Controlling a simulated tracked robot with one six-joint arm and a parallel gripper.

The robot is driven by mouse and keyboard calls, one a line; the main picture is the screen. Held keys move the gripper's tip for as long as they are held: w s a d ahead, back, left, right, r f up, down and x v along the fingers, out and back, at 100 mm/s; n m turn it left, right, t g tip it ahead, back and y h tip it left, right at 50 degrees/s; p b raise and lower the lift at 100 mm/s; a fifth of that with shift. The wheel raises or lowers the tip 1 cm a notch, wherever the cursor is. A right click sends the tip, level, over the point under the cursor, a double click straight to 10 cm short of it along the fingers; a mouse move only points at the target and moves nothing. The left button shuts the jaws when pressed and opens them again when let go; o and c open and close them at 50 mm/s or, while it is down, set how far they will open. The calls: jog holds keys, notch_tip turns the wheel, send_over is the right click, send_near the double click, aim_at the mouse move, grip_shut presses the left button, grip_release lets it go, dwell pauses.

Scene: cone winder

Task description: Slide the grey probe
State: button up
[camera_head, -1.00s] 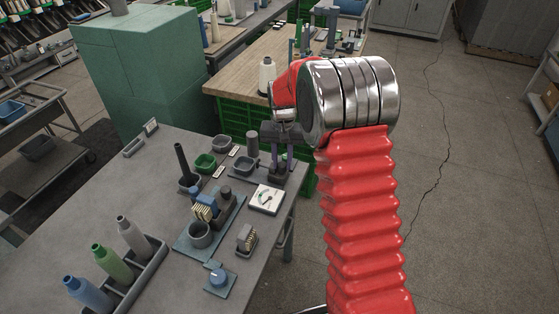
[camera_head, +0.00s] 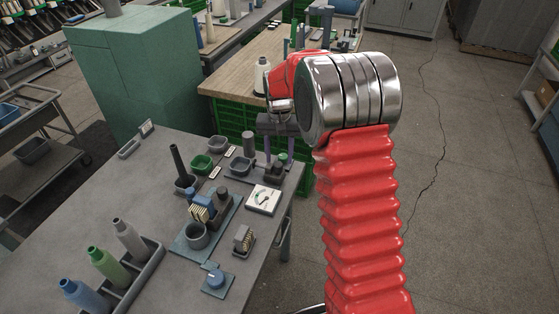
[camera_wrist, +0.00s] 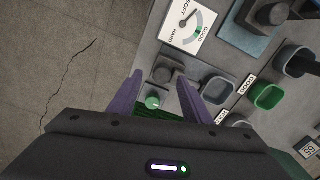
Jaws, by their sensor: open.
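My gripper (camera_head: 279,156) is above the right edge of the grey bench, purple fingers pointing down, spread apart with nothing held. It also shows in the wrist view (camera_wrist: 158,95). The right finger hides part of the bench.
A grey cylinder (camera_head: 249,143), a dark cup (camera_head: 241,166) and a green cup (camera_head: 202,163) stand close left of the gripper. A teal plate (camera_head: 190,244) holds a cup and blocks. Bottles stand in a rack (camera_head: 151,257). A green crate (camera_head: 228,119) is behind the bench.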

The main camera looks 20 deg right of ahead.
notch_tip(320, 180, up, 11)
dwell(0.4)
jog(key=shift+f, duration=0.1)
jog(key=s+a+r+n+t, duration=0.1)
jog(key=s+r+t, duration=0.1)
jog(key=s, duration=0.9)
jog(key=s+a+r+n+t, duration=0.1)
jog(key=s+r, duration=0.2)
jog(key=s, duration=0.8)
jog(key=s+a+r+n+t, duration=0.1)
jog(key=s+r+n+t, duration=0.1)
jog(key=s, duration=0.9)
jog(key=shift+s+a+r+t, duration=0.2)
jog(key=shift+a+r+t, duration=0.1)
dwell(0.5)
